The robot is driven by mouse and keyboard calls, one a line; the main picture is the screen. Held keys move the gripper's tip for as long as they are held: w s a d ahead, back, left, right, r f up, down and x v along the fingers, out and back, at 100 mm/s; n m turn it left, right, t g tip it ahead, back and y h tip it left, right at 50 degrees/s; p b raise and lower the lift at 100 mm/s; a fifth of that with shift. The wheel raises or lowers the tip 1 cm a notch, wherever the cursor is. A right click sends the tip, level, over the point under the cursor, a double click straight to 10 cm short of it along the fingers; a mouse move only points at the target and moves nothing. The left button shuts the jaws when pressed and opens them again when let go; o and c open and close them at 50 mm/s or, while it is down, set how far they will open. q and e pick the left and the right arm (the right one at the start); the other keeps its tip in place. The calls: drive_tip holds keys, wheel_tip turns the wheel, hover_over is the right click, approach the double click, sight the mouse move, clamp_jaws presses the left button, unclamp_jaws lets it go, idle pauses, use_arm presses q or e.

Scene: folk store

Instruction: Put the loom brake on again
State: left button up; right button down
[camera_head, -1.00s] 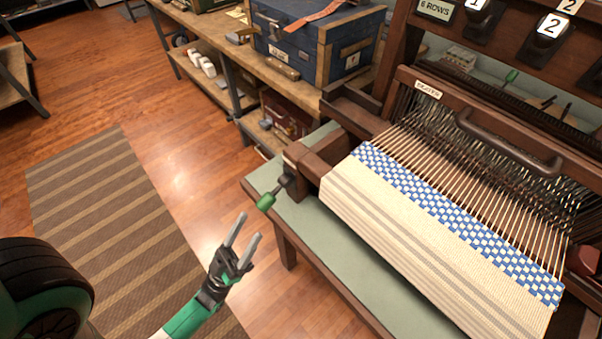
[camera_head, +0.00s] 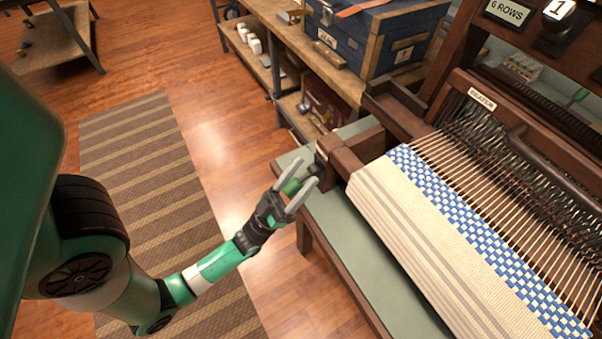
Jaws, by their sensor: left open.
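The loom brake is a short dark lever with a green grip (camera_head: 292,187) at the left end of the loom's front beam. My left gripper (camera_head: 297,184) is open, with one finger on each side of the green grip. I cannot tell whether the fingers touch it. The fingers partly hide the lever. The loom (camera_head: 345,158) holds a cloth (camera_head: 415,245) with cream, grey-striped and blue-checked bands. My right gripper is not in view.
A green-grey bench top (camera_head: 345,215) lies under the loom. Behind stands a wooden workbench (camera_head: 262,18) with a blue chest (camera_head: 345,42). A striped rug (camera_head: 140,160) lies on the open wooden floor at left. The beater (camera_head: 482,98) is at right.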

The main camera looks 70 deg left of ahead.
use_arm(q)
clamp_jaws()
idle(0.4)
idle(1.1)
